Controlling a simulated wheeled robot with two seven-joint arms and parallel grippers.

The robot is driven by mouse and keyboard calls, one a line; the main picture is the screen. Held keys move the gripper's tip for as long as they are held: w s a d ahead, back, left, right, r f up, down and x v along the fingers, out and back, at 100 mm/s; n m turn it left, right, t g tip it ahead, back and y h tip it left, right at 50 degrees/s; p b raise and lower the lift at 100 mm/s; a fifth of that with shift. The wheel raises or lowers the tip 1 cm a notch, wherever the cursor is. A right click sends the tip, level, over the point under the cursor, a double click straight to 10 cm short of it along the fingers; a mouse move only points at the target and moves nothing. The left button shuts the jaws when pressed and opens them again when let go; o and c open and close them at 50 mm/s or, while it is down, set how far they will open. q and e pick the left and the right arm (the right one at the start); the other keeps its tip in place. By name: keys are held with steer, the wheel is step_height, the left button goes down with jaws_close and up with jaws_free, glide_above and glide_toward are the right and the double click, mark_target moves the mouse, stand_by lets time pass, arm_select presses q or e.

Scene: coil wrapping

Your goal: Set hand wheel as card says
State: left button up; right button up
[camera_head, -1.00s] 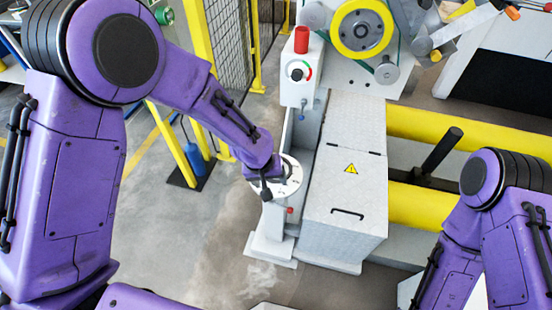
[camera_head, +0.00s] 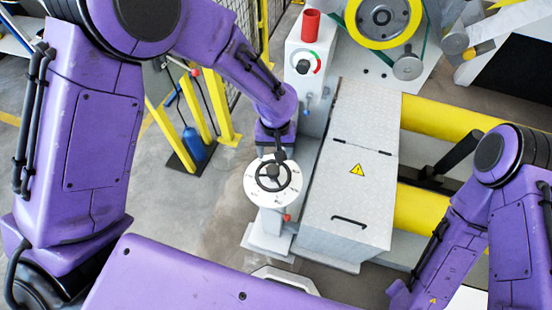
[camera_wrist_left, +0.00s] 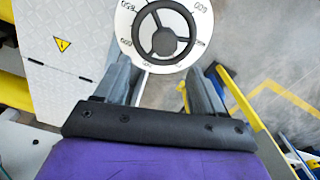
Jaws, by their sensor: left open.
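The hand wheel (camera_head: 273,176) is a dark three-spoked ring over a round white dial plate (camera_head: 254,190) on a grey pedestal. In the left wrist view the hand wheel (camera_wrist_left: 162,32) is at the top, and numbers ring the dial plate (camera_wrist_left: 124,30), too small to read surely. My left gripper (camera_head: 277,154) is at the wheel's far edge in the head view. In the left wrist view my left gripper (camera_wrist_left: 163,75) is open, its fingers apart with nothing between them, the wheel beyond their tips. My right arm is at the right; its gripper is out of view. I cannot make out a card.
A grey cabinet (camera_head: 350,190) with a yellow warning sign stands right of the pedestal. Behind is a white control box (camera_head: 303,75) with a red top and a knob. Yellow posts (camera_head: 200,110) and a blue cylinder (camera_head: 193,145) stand to the left. Floor left of the pedestal is clear.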

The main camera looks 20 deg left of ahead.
mark_target(273, 169)
arm_select(q)
steer(key=f, duration=0.9)
steer(key=shift+s+a+f, duration=0.25)
steer(key=shift+s+a, duration=0.05)
steer(key=shift+s, duration=0.05)
steer(key=c, duration=1.1)
